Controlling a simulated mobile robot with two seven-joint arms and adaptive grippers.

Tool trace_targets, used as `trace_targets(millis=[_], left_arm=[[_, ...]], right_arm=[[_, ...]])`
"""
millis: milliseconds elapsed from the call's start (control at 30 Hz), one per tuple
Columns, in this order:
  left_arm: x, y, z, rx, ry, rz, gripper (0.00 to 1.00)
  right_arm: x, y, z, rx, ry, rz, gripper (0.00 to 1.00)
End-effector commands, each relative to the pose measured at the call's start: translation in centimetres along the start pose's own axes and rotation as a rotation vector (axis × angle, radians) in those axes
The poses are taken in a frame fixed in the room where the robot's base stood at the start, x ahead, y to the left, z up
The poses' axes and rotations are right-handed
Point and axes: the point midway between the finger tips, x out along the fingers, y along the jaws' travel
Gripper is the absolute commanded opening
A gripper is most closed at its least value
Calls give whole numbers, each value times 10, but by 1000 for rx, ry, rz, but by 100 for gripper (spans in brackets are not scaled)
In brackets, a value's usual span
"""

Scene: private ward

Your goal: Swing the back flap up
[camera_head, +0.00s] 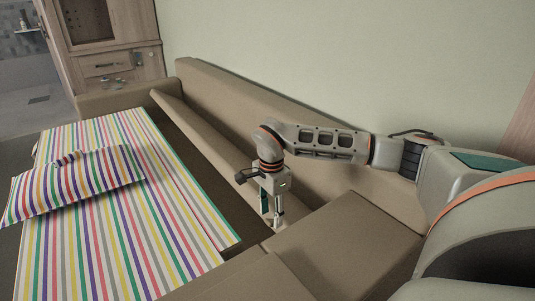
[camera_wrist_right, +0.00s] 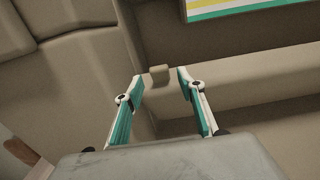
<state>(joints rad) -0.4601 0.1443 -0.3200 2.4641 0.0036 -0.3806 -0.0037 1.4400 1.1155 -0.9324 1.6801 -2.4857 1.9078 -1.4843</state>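The back flap (camera_head: 205,137) is a long brown padded panel. It runs along the sofa below the backrest and leans over the gap beside the bed. In the right wrist view the flap (camera_wrist_right: 265,88) crosses the right side. A small tan tab (camera_wrist_right: 159,75) shows between my fingertips, near the flap's end. My right gripper (camera_head: 272,220) points down by the near end of the flap, next to the seat block. In the wrist view my right gripper (camera_wrist_right: 158,80) has its fingers apart, with no clear contact on the tab. My left gripper is out of view.
A bed with a striped sheet (camera_head: 120,230) and striped pillow (camera_head: 75,185) lies at left. The sofa backrest (camera_head: 270,100) stands against the wall behind the flap. A brown seat block (camera_head: 340,240) is close to my right gripper. A wooden cabinet (camera_head: 105,45) stands at the far left.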

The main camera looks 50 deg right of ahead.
Motion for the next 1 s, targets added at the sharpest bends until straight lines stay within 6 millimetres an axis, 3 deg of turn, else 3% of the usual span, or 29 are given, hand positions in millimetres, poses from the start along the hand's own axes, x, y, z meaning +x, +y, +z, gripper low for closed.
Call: trace_targets(millis=[33,167,533,700,1000], left_arm=[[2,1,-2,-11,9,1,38],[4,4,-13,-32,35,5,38],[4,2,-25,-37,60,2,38],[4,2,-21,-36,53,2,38],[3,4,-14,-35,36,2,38]], right_arm=[[14,2,0,0,2,10,39],[23,1,0,1,0,6,39],[24,0,0,0,-2,-2,39],[25,0,0,0,-2,-2,0],[21,0,-3,1,-13,-2,0]])
